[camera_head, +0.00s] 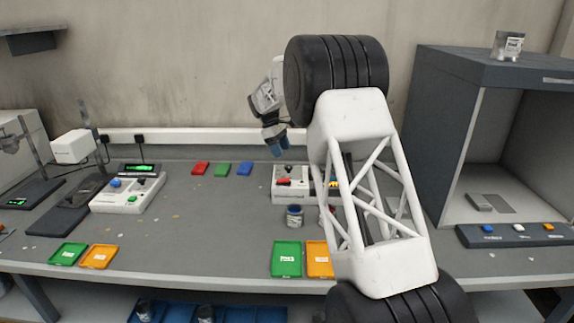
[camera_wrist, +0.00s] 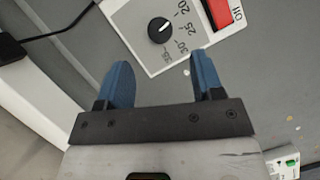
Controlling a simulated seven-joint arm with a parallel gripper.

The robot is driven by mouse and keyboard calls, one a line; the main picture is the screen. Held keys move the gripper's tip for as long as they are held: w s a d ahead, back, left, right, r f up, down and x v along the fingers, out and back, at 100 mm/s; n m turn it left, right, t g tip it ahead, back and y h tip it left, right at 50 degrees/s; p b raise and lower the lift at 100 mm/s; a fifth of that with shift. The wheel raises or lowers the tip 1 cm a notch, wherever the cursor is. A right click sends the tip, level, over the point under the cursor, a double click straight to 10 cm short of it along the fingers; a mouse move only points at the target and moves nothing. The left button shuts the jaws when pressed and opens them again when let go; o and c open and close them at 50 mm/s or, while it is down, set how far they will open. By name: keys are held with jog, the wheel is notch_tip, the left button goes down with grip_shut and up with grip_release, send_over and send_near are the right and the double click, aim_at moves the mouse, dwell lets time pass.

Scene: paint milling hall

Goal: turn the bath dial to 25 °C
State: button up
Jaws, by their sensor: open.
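The bath dial (camera_wrist: 160,30) is a round black knob on a light panel (camera_wrist: 138,14) at the top of the wrist view. Its white mark points up and right, apparently toward the printed 20; the 25 sits just clockwise of that. A red switch (camera_wrist: 218,12) is right of the dial. In the head view a white unit with a red switch (camera_head: 285,182) stands on the bench, partly behind my arm. My gripper (camera_wrist: 165,82) is open and empty, its blue fingers apart and clear of the dial. In the head view my gripper (camera_head: 277,145) hangs above and behind the unit.
A small dark-blue can (camera_head: 294,216) stands before the unit, with a green tray (camera_head: 287,260) and an orange tray (camera_head: 318,258) near the front edge. A grey hood (camera_head: 425,130) stands at right. The bench left of the unit is mostly clear.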

aim_at(289, 166)
jog(key=shift+x, duration=3.35)
jog(key=c, duration=0.9)
jog(key=shift+m, duration=0.5)
jog(key=m, duration=0.1)
jog(key=m+g, duration=0.1)
jog(key=m, duration=0.1)
jog(key=shift+w+d+g+y, duration=0.1)
jog(key=shift+d+g+y, duration=0.05)
jog(key=shift+g+y, duration=0.15)
jog(key=shift+m+g+y, duration=0.4)
jog(key=shift+m+y, duration=0.2)
jog(key=shift+m, duration=1.4)
